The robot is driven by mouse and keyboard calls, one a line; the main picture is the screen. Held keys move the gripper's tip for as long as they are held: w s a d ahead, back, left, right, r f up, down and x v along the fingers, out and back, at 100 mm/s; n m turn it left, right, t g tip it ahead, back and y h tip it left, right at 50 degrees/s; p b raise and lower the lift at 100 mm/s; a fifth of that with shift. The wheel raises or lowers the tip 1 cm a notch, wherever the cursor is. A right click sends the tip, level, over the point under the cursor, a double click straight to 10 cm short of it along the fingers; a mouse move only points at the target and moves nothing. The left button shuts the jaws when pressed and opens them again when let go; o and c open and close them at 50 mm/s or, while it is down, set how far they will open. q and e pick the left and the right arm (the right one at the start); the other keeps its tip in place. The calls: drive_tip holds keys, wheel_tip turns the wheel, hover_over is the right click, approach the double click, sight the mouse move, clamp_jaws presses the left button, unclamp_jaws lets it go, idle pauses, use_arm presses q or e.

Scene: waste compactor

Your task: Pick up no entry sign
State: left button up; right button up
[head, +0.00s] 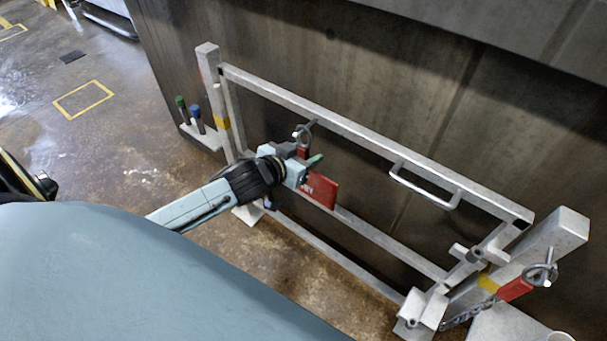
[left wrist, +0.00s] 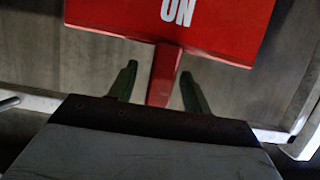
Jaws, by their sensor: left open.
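The red sign (head: 321,191) with white lettering hangs at the metal gate in the head view, partly hidden by my left gripper (head: 311,170). In the left wrist view the red sign board (left wrist: 215,22) fills the top, with the letters "ON" readable. Its narrow red stem (left wrist: 163,78) runs down between the two green fingers of my left gripper (left wrist: 159,80). The fingers are open, with a gap on each side of the stem. My right gripper is in neither view.
The grey metal gate frame (head: 370,143) stands before a dark wall, with a bent handle (head: 425,188) on its top rail. A red tag with a ring and chain (head: 515,289) is at the right post. Green and blue-topped sticks (head: 189,112) stand left.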

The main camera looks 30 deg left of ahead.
use_arm(q)
clamp_jaws()
drive_tip(key=shift+r, duration=0.1)
idle(0.4)
